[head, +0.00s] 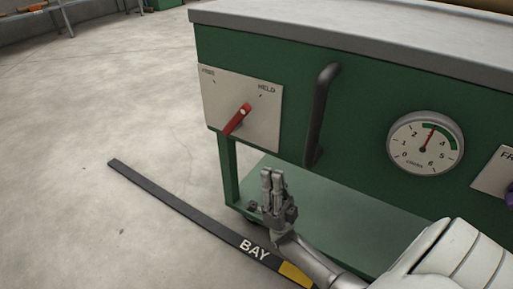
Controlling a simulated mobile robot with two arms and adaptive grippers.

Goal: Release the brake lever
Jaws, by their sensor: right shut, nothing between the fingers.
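The red brake lever (236,120) sits on a white plate (263,122) at the left end of the green machine front. The plate has a mark at its upper left, whose word is hard to read, and one at its upper right labelled HELD. The lever slants from lower left to upper right, its upper end towards the HELD mark. My right gripper (272,175) is below and a little right of the plate, in front of the lower shelf. Its fingers point up, are together and empty, and look clear of the lever. My left gripper is out of view.
A dark upright bar handle (319,115) stands out from the panel right of the plate. A round gauge (425,143) and part of another white plate (493,174) are farther right. A lower green shelf (345,215) and a dark BAY floor strip (180,203) lie below. Floor at left is clear.

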